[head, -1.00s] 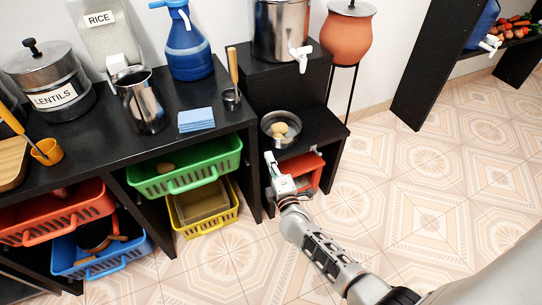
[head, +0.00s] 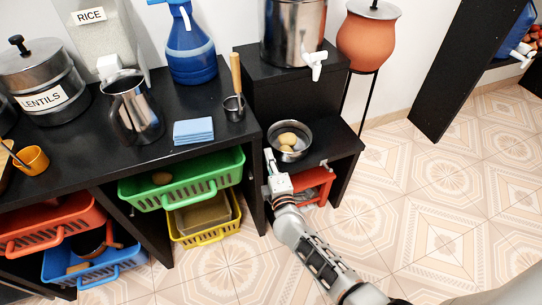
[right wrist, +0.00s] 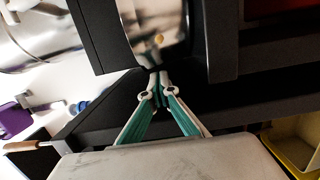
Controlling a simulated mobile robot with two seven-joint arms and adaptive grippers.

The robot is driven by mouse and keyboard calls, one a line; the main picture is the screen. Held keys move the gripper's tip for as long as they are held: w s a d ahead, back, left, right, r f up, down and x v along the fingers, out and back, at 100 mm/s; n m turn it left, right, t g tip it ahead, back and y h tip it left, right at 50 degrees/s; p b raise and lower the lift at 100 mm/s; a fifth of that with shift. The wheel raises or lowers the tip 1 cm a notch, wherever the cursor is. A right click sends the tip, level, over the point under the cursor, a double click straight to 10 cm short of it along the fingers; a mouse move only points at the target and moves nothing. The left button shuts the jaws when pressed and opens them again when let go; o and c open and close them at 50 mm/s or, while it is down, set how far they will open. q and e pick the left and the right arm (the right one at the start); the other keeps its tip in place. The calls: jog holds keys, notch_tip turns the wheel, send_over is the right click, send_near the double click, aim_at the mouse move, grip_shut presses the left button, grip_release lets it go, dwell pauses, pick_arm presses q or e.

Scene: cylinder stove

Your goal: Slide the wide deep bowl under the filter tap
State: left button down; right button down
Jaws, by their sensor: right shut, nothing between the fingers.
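The wide deep bowl (head: 303,154) is shiny metal and stands upright on the low black shelf, with potatoes (head: 288,139) in it. The filter tap (head: 314,62) is white and juts from the front of the steel filter (head: 292,30), above and behind the bowl. My right gripper (head: 268,154) is shut and empty at the bowl's left front side. In the right wrist view, the fingertips (right wrist: 158,76) point at the bowl's shiny wall (right wrist: 155,35), very near it; I cannot tell whether they touch. My left gripper is not in view.
The filter stands on a raised black block (head: 292,88). The counter on the left bears a steel cup with a wooden handle (head: 234,108) and a blue cloth (head: 193,131). Tiled floor is free at right.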

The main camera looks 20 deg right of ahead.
aim_at(282, 154)
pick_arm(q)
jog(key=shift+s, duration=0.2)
